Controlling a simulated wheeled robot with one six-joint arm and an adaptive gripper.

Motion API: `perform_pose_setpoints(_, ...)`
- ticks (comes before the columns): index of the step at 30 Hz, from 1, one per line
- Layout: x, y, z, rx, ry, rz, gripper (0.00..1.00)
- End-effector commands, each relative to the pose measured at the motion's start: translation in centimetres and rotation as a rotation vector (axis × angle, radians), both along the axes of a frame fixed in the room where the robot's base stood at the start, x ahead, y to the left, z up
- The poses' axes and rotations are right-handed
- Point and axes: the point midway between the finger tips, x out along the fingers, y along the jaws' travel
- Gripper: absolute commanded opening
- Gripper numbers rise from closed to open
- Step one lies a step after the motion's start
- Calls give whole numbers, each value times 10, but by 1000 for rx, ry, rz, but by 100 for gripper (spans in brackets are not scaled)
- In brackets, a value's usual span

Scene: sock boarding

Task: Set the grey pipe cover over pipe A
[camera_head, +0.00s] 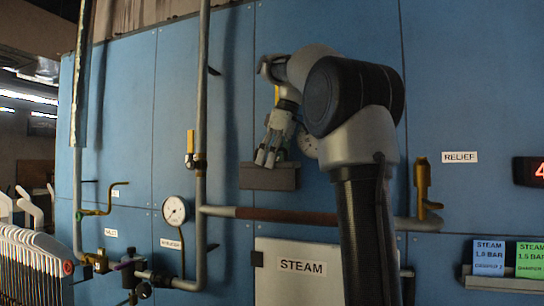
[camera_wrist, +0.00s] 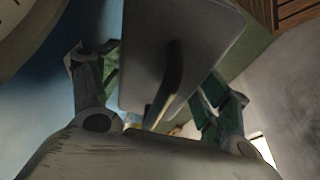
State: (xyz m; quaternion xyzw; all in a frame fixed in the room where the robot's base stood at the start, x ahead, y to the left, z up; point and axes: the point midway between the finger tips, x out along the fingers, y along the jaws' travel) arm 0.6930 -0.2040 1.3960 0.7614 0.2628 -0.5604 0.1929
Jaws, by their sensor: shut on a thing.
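The grey pipe cover (camera_head: 268,178) is a short, dull grey-brown piece held level in front of the blue wall panel. My gripper (camera_head: 267,157) points down and is shut on it from above. In the wrist view the cover (camera_wrist: 205,35) is a broad grey plate with a raised dark grip (camera_wrist: 172,75), and my fingers stand on either side of it. A horizontal pipe (camera_head: 285,215) with a red-brown stretch runs just below the cover, with a gap between them. No label for pipe A is readable, so I cannot tell which pipe it is.
A vertical pipe (camera_head: 201,110) with a yellow valve handle (camera_head: 190,142) stands left of the cover. A pressure gauge (camera_head: 175,211) is at lower left. A STEAM panel (camera_head: 300,285) is below the horizontal pipe. A brass valve (camera_head: 423,185) is at the right.

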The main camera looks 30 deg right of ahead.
Motion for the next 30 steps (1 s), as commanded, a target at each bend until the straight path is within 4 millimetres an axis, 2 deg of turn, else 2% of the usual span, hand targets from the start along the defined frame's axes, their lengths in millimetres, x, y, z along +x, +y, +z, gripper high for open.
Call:
perform_pose_setpoints(6,-1,0,-22,0,0,-1,46)
perform_pose_setpoints(12,-1,0,-37,0,-1,0,46)
perform_pose_setpoints(30,0,0,-42,0,-1,0,46)
